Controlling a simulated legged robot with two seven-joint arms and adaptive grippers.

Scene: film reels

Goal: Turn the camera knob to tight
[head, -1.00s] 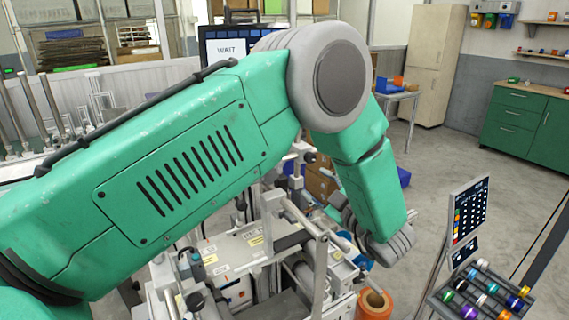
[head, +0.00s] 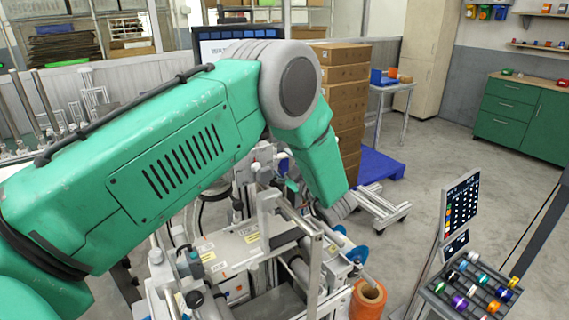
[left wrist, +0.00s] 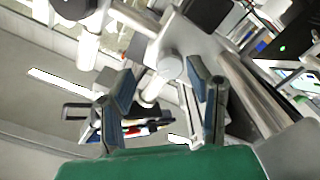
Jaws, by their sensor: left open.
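My left gripper (left wrist: 163,82) is open in the left wrist view, its two dark fingers apart. A pale grey round knob-like part (left wrist: 170,66) shows between and just beyond the fingertips, on a light metal machine part. I cannot tell for sure that it is the camera knob, or its setting. A black box-like part (left wrist: 207,12) sits above it. The fingers do not appear closed on anything. In the head view my green left arm reaches over the machine (head: 235,250), and its fingers cannot be made out there. My right gripper is not in view.
Metal posts and bars of the machine stand close around the gripper. An orange roll (head: 368,298) is at its right side. A panel screen (head: 460,212) and a tray of coloured rolls (head: 440,292) stand further right. Stacked boxes (head: 343,95) are behind, with open floor to the right.

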